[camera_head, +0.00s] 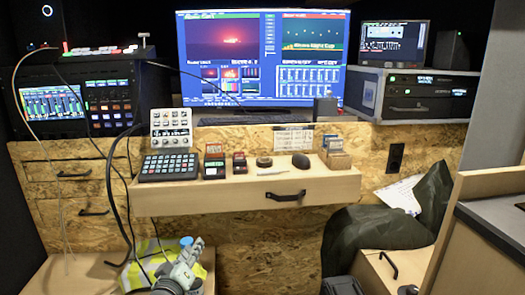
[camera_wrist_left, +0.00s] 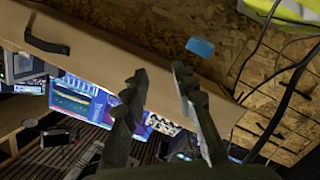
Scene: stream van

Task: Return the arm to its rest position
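A small blue piece (camera_head: 186,241) shows right by the gripper; a blue patch (camera_wrist_left: 200,47) also shows beyond the fingers in the left wrist view. I cannot tell what it is or whether it touches the gripper. My right gripper is not in view.
A yellow-green hi-vis bundle (camera_head: 140,275) lies beside the gripper. Black cables (camera_head: 110,190) hang at its left. A dark jacket or bag (camera_head: 375,232) lies at the right.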

